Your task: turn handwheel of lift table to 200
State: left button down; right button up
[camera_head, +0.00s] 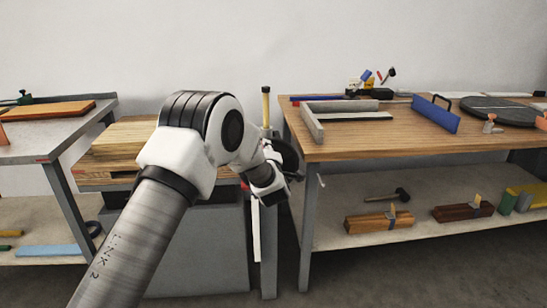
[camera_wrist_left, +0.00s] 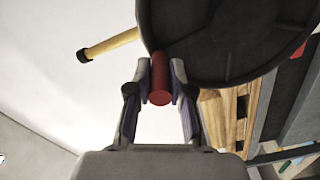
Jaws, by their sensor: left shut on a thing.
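The lift table (camera_head: 195,250) is a grey cabinet-like body between two benches, with stacked wooden boards (camera_head: 125,138) on top. Its dark round handwheel (camera_head: 291,158) is at its right side, mostly hidden behind my left arm and gripper in the head view. In the left wrist view the handwheel (camera_wrist_left: 225,35) fills the upper right, and its red handle (camera_wrist_left: 160,80) stands between my fingers. My left gripper (camera_wrist_left: 160,88) is shut on this red handle. A pale vertical strip (camera_head: 256,232) shows below the wheel; no reading is legible.
A yellow rod with a dark tip (camera_head: 266,106) rises behind the wheel; it also shows in the left wrist view (camera_wrist_left: 110,45). The right workbench (camera_head: 400,150) stands close beside the wheel, carrying tools. A grey bench (camera_head: 50,148) stands at left.

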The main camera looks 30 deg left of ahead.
pick_arm(q)
jog(key=s+a+f+n+b, duration=0.4)
jog(key=n+b, duration=0.6)
jog(key=b, duration=0.5)
jog(key=shift+a+f, duration=0.9)
jog(key=shift+f, duration=0.1)
jog(key=c, duration=1.1)
grip_release()
jog(key=shift+w, duration=0.1)
jog(key=shift+o, duration=0.2)
